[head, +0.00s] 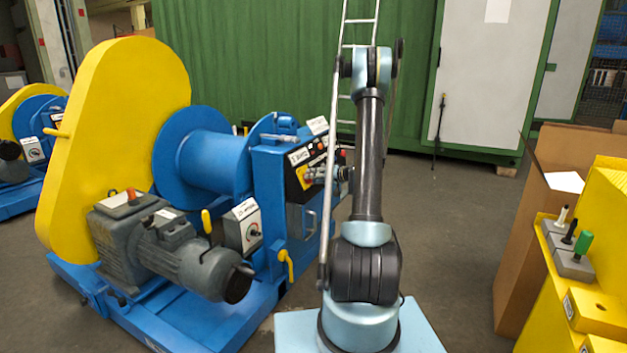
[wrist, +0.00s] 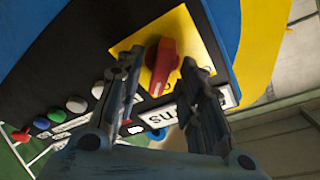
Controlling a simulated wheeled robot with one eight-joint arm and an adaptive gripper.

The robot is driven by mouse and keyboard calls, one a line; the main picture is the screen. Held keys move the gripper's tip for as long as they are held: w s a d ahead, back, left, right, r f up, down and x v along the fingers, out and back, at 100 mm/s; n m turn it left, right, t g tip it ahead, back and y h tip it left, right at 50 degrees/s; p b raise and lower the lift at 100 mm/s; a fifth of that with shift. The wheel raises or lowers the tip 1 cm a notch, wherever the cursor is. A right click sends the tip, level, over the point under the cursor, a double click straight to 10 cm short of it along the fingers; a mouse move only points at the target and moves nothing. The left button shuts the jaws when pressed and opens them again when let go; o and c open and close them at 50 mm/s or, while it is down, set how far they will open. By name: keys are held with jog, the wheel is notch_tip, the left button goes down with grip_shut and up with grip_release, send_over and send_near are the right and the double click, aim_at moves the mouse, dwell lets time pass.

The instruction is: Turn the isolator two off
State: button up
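In the wrist view a red rotary handle (wrist: 158,68) sits on a yellow square plate (wrist: 181,33) at the end of a black panel. Its pointer slants down and to the left. My gripper (wrist: 162,66) is open, one finger to each side of the handle; I cannot tell whether they touch it. A white label (wrist: 166,116) beside the plate is partly hidden by my fingers, so I cannot read which isolator this is. In the head view my gripper (head: 318,174) is at the control panel of the blue winch (head: 210,160), where the handle is hard to make out.
A row of coloured buttons (wrist: 76,104) lies left of the handle on the panel. A grey box with a rotary knob (head: 243,226) stands lower on the winch. A green container (head: 260,60) is behind, with a ladder. A yellow bench (head: 600,230) and cardboard box are on the right.

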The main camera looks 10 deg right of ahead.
jog(key=shift+w+a+f, duration=0.15)
jog(key=shift+w+a, duration=0.15)
jog(key=shift+a, duration=0.05)
